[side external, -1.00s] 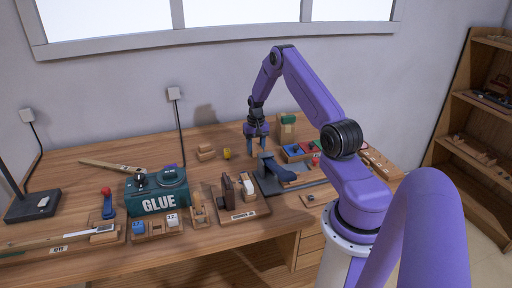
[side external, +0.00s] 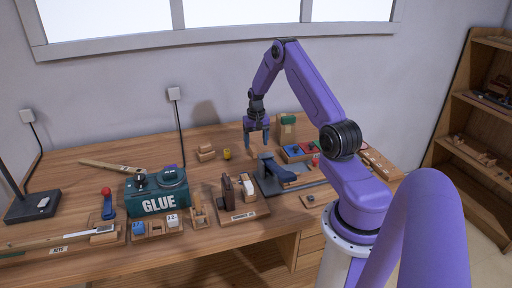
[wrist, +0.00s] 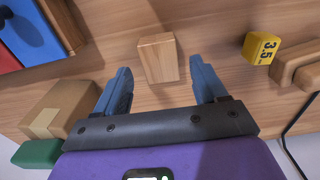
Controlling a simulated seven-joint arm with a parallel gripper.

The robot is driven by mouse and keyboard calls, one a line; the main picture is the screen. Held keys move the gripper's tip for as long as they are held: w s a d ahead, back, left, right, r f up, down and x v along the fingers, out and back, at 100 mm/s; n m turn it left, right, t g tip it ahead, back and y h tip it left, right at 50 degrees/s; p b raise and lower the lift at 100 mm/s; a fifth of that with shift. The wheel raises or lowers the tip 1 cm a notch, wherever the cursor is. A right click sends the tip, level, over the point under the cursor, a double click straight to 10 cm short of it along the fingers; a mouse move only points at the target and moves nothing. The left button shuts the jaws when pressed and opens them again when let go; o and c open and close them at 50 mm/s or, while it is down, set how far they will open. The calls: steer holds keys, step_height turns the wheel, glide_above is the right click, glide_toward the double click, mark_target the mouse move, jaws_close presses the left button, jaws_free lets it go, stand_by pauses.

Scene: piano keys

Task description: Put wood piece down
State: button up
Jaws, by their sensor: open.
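A small light-wood block (wrist: 158,57) stands on the wooden desk, seen in the wrist view just ahead of and between my fingertips. There is a visible gap on each side of it, so neither finger appears to touch it. My gripper (wrist: 160,68) is open and empty, with its two blue fingers spread apart. In the side external view my gripper (side external: 256,148) hangs low over the back middle of the desk. The block is too small and too close to the fingers to make out clearly there.
A yellow cube marked 3.5 (wrist: 261,48) and wooden blocks (wrist: 298,64) lie to the right in the wrist view. A cardboard-coloured box (wrist: 62,108) and a tray with blue and red parts (side external: 297,152) are nearby.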

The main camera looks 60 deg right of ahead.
mark_target(256, 148)
step_height(256, 148, up, 8)
steer(key=r, duration=0.1)
steer(key=s+a+r+n, duration=0.1)
steer(key=a+r+n, duration=0.2)
steer(key=a, duration=0.7)
steer(key=a+r+n, duration=0.3)
steer(key=a+n, duration=0.1)
steer(key=a, duration=0.7)
steer(key=s+a+r+n, duration=0.1)
steer(key=a+r+n, duration=0.2)
steer(key=a, duration=0.7)
steer(key=s+a+r+n, duration=0.2)
steer(key=s+a+n, duration=0.3)
steer(key=s+a, duration=0.6)
steer(key=s+n, duration=0.6)
steer(key=s, duration=0.9)
steer(key=shift+n, duration=0.3)
steer(key=shift+w+d+r, duration=0.1)
steer(key=shift+r, duration=0.05)
